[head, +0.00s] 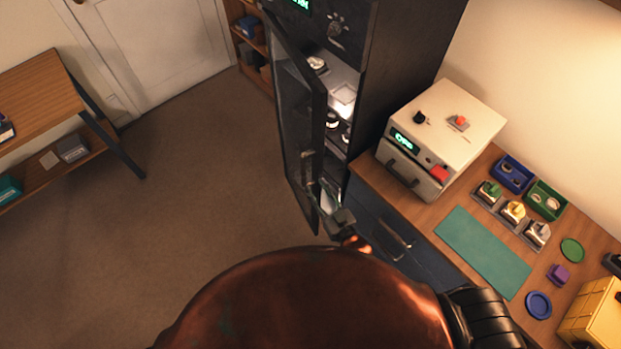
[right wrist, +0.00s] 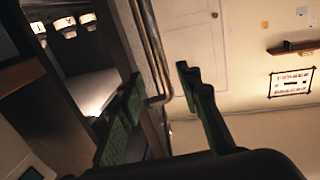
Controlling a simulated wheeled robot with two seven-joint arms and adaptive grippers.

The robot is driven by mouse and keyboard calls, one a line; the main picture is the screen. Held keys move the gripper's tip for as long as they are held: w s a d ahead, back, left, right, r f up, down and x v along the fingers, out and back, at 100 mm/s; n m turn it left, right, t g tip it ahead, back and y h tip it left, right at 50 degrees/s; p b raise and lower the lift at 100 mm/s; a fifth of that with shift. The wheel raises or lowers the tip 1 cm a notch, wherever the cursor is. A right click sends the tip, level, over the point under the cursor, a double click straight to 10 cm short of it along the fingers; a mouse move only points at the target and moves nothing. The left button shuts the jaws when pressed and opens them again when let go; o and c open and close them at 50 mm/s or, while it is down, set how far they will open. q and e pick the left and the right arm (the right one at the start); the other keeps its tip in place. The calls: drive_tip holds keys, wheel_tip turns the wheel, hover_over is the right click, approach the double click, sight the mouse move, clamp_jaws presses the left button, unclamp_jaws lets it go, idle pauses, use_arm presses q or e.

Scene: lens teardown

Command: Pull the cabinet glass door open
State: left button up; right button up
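The cabinet's glass door (head: 297,125) is dark-framed and stands ajar, swung out to the left of the lit shelves in the head view. Its upright bar handle (head: 307,165) is on the door's lower part; it also shows in the right wrist view (right wrist: 152,50). My right gripper (head: 321,188) is at the lower part of the handle. In the right wrist view its two green-padded fingers (right wrist: 160,92) are apart, with the handle's bent lower end showing between them. I cannot tell whether they touch it. My left gripper is not in view.
The tall dark cabinet (head: 392,75) holds several white and dark items on lit shelves. A worktop to its right carries a white box device (head: 445,125), a green mat (head: 483,252) and small trays. Open floor (head: 190,190) lies left of the door.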

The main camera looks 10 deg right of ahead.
drive_tip(key=shift+v, duration=0.85)
drive_tip(key=shift+c, duration=0.5)
drive_tip(key=shift+w+d+f, duration=0.1)
drive_tip(key=shift+d, duration=0.1)
drive_tip(key=shift+c, duration=0.7)
drive_tip(key=w+d+f+m+b, duration=0.1)
drive_tip(key=m+b, duration=0.1)
drive_tip(key=d+f+m+y+b, duration=0.1)
drive_tip(key=d+m+b, duration=0.1)
drive_tip(key=w+d+f+m+y+b, duration=0.1)
drive_tip(key=m+b, duration=0.1)
drive_tip(key=m, duration=0.1)
drive_tip(key=shift+w+d+f+b, duration=0.2)
drive_tip(key=shift+w+d+b, duration=0.1)
drive_tip(key=shift+d+b, duration=0.1)
clamp_jaws()
drive_tip(key=w+d+f+m+g+y+b, duration=0.1)
drive_tip(key=w+d+f+m+b, duration=0.15)
drive_tip(key=d+m+b, duration=0.4)
drive_tip(key=w+a+m+p, duration=0.2)
drive_tip(key=w+a, duration=0.5)
drive_tip(key=w, duration=0.1)
drive_tip(key=shift+w+f, duration=0.15)
drive_tip(key=shift+w, duration=0.05)
